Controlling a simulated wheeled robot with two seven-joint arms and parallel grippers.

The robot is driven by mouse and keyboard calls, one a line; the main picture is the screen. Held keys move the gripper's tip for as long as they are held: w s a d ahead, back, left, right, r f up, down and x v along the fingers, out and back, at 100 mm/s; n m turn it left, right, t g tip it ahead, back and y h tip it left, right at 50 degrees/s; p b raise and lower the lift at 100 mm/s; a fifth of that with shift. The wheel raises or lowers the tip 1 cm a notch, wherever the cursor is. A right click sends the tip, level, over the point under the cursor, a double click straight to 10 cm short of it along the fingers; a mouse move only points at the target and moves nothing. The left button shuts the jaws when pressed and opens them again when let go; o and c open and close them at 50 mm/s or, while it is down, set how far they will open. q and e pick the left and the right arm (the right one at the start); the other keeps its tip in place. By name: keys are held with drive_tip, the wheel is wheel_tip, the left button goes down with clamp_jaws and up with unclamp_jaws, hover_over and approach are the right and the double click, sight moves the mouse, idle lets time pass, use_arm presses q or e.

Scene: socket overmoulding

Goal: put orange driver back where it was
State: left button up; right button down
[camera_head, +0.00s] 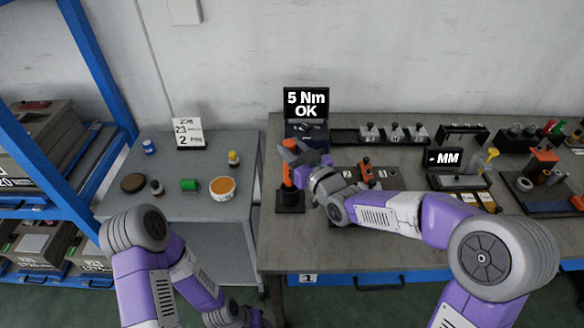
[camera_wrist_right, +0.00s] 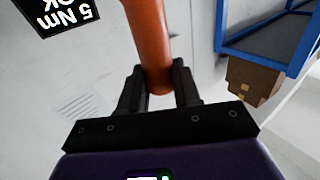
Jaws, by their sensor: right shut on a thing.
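The orange driver (camera_head: 287,176) is upright near the left end of the workbench. My right gripper (camera_head: 297,164) is shut on it, and in the right wrist view the orange shaft (camera_wrist_right: 150,40) passes between the two dark fingers (camera_wrist_right: 160,90). A dark square stand (camera_head: 290,202) is directly below the driver in the head view. I cannot tell whether the driver's lower end is seated in the stand or just above it.
A display reading "5 Nm OK" (camera_head: 306,103) stands behind the driver. A black rack (camera_head: 345,136) of small weights is to its right. The grey side table (camera_head: 210,206) at left holds several small containers. An MM display (camera_head: 447,160) and tool holders fill the right side.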

wheel_tip(320, 180, down, 4)
drive_tip(key=shift+f+b, duration=0.25)
drive_tip(key=shift+b, duration=0.3)
drive_tip(key=shift+r, duration=0.1)
drive_tip(key=shift+f, duration=0.25)
drive_tip(key=c, duration=0.8)
unclamp_jaws()
drive_tip(key=shift+r, duration=0.2)
drive_tip(key=p+v, duration=0.1)
drive_tip(key=v, duration=1.1)
drive_tip(key=shift+f, duration=0.1)
